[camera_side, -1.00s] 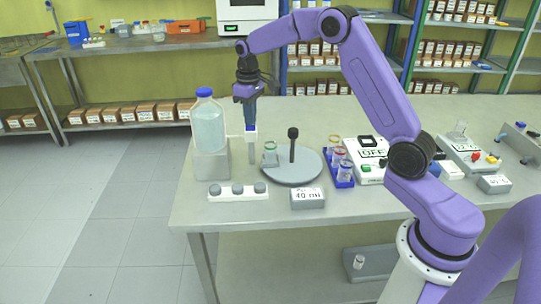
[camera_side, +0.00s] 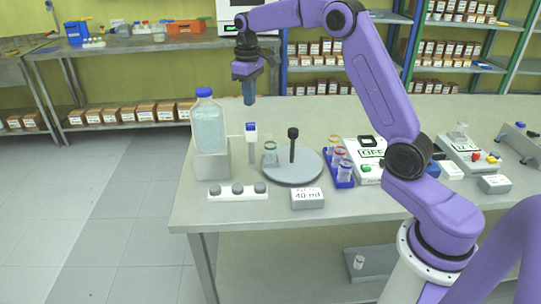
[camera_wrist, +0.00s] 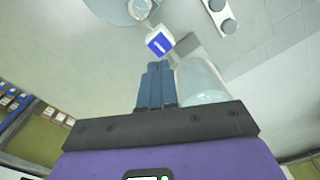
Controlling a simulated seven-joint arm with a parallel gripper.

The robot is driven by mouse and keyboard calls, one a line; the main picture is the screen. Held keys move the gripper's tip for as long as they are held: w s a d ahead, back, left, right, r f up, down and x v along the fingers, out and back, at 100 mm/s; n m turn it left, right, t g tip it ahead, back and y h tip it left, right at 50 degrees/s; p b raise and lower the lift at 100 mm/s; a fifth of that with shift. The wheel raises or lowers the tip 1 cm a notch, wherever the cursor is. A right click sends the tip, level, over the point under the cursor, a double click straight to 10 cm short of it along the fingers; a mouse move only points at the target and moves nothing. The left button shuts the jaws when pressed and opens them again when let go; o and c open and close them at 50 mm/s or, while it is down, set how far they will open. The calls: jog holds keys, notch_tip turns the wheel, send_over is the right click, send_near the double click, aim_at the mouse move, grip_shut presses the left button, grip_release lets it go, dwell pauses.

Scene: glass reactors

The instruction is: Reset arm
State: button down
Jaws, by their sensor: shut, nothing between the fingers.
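My gripper (camera_side: 249,99) is in the air above the table, its blue fingers together, pointing down and empty. In the wrist view the shut fingers (camera_wrist: 155,85) show at the middle. Below and clear of them stands a post with a white and blue head (camera_side: 251,132), which also shows in the wrist view (camera_wrist: 159,43). A large clear bottle with a blue cap (camera_side: 208,128) stands on a grey block just left of the gripper.
A round grey plate with a black upright rod (camera_side: 292,146) and a small glass vessel (camera_side: 270,154) are on the table (camera_side: 205,211). A display box reading 40 ml (camera_side: 307,198) and a white strip with several grey knobs (camera_side: 237,191) are at the front. A blue rack of vials (camera_side: 341,170) and a box reading OFF (camera_side: 372,157) stand to the right.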

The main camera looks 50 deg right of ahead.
dwell(0.4)
jog(key=s+a+n, duration=0.5)
jog(key=s+a, duration=0.9)
jog(key=s, duration=0.4)
jog(key=s+d+f+n, duration=0.1)
jog(key=s+f+n, duration=0.1)
jog(key=s, duration=0.9)
jog(key=s+d+f+n, duration=0.2)
jog(key=s, duration=1)
jog(key=shift+n, duration=0.3)
jog(key=shift+r, duration=0.1)
